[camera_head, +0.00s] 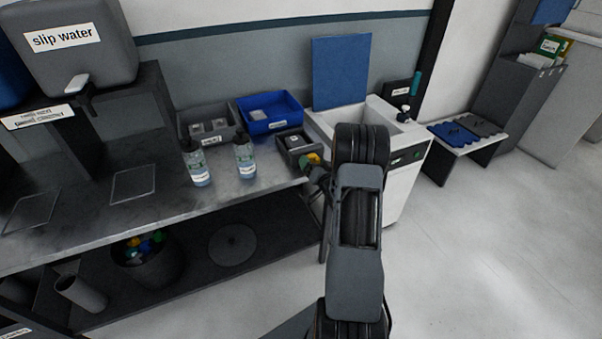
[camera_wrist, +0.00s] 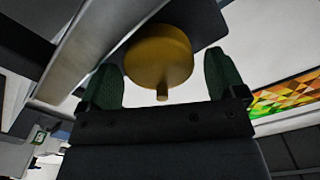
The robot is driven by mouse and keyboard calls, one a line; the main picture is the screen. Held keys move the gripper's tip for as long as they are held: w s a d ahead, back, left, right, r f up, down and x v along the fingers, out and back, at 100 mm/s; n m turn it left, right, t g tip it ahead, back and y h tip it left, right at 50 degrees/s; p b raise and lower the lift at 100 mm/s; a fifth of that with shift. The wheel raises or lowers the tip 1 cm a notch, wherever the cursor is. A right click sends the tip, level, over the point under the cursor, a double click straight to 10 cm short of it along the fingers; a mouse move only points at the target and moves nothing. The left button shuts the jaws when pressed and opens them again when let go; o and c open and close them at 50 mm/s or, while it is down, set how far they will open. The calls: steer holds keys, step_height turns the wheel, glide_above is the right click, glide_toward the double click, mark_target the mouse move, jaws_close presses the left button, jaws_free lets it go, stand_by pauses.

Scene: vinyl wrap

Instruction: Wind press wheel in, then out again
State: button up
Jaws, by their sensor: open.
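A round yellow wheel (camera_wrist: 160,58) with a small peg on its near side shows large in the wrist view, in front of a dark body. My gripper (camera_wrist: 162,80) is open, with one dark green finger on each side of the wheel. There are narrow gaps between fingers and wheel, and I cannot tell whether they touch. In the head view the yellow wheel (camera_head: 314,158) is small, at the bench's front right edge, with my gripper (camera_head: 309,164) beside it. My arm hides part of this area.
A grey bench (camera_head: 140,210) carries two spray bottles (camera_head: 244,158), a blue bin (camera_head: 270,112) and a grey bin (camera_head: 209,123). A slip water tank (camera_head: 75,60) stands at the left. A white sink cabinet (camera_head: 405,180) stands close by my arm.

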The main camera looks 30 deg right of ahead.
steer(key=n+p, duration=0.1)
steer(key=n, duration=0.1)
steer(key=n+p, duration=0.3)
steer(key=shift+a+r+n, duration=0.15)
steer(key=shift+r+n, duration=0.15)
steer(key=shift+r, duration=0.05)
steer(key=s+a+b, duration=0.2)
steer(key=s+b, duration=0.1)
steer(key=s, duration=1.1)
steer(key=w+a+r+n+g+p, duration=0.2)
steer(key=w+a+r+g, duration=0.3)
steer(key=a+r+g, duration=0.25)
steer(key=s+a+r+g, duration=0.2)
steer(key=s+a+r, duration=0.1)
steer(key=a, duration=0.3)
steer(key=s+a+r+g+y, duration=0.1)
steer(key=s+a+r+g, duration=0.1)
steer(key=s+a+r, duration=0.2)
steer(key=shift+s+a+r+m+p, duration=0.15)
steer(key=shift+s+a+m+p, duration=0.15)
steer(key=shift+s+a, duration=0.65)
steer(key=shift+g, duration=0.25)
